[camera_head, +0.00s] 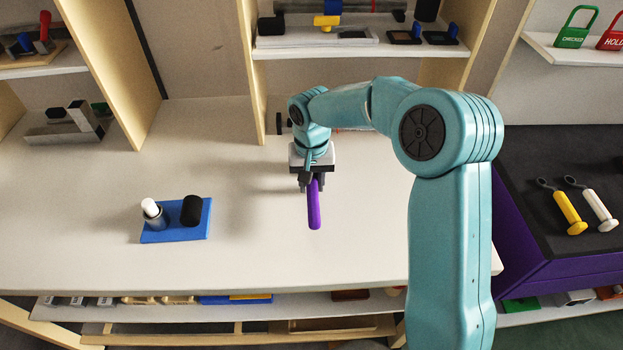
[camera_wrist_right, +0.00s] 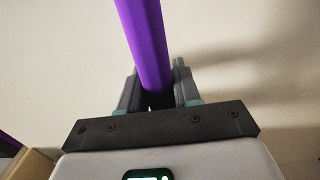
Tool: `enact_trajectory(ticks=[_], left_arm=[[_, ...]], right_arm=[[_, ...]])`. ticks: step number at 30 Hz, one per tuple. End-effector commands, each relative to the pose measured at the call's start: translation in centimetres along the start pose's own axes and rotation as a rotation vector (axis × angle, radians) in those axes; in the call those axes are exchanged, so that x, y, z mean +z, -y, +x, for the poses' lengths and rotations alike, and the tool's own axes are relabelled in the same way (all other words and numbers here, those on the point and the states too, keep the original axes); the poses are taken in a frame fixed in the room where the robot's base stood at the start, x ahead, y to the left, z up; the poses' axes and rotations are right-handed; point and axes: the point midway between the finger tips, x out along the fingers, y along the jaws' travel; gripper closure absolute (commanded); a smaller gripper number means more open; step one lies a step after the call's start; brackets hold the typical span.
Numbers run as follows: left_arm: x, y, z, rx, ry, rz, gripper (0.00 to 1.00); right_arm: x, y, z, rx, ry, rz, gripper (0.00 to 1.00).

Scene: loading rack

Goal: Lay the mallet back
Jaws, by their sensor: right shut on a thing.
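My right gripper (camera_head: 313,186) is over the pale bench top and shut on a purple handle (camera_head: 314,208), which I take to be the mallet's. The handle's free end points toward the bench's front edge. In the right wrist view the purple handle (camera_wrist_right: 146,45) runs up between the two grey fingers (camera_wrist_right: 155,92), with the bench surface behind it. I cannot make out the mallet's head. My left gripper is not in view.
A blue base (camera_head: 178,234) with a black cylinder and a white-topped grey piece stands left on the bench. Shelf uprights (camera_head: 250,75) rise behind my arm. A dark-topped purple unit (camera_head: 560,240) with yellow and white-handled tools is at right. The front middle bench is clear.

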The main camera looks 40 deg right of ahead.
Motion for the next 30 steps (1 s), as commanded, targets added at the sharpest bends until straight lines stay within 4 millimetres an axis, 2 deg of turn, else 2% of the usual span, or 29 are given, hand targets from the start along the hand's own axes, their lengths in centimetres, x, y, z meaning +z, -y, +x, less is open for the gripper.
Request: enact_trajectory(ticks=[23, 24, 26, 27, 30], left_arm=[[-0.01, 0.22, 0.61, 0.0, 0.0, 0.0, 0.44], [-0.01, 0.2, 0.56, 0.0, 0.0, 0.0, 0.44], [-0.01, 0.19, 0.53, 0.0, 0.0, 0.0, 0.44], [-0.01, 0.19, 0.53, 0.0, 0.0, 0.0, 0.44], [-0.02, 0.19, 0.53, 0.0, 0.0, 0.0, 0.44]], right_arm=[[-0.05, 0.02, 0.76, -0.001, -0.002, 0.0, 1.0], [-0.05, 0.02, 0.71, -0.001, -0.002, 0.0, 0.61], [-0.05, 0.02, 0.68, -0.001, -0.002, 0.0, 0.42], [-0.04, 0.02, 0.68, -0.001, -0.002, 0.0, 0.38], [-0.03, 0.02, 0.7, -0.001, -0.001, 0.0, 0.38]])
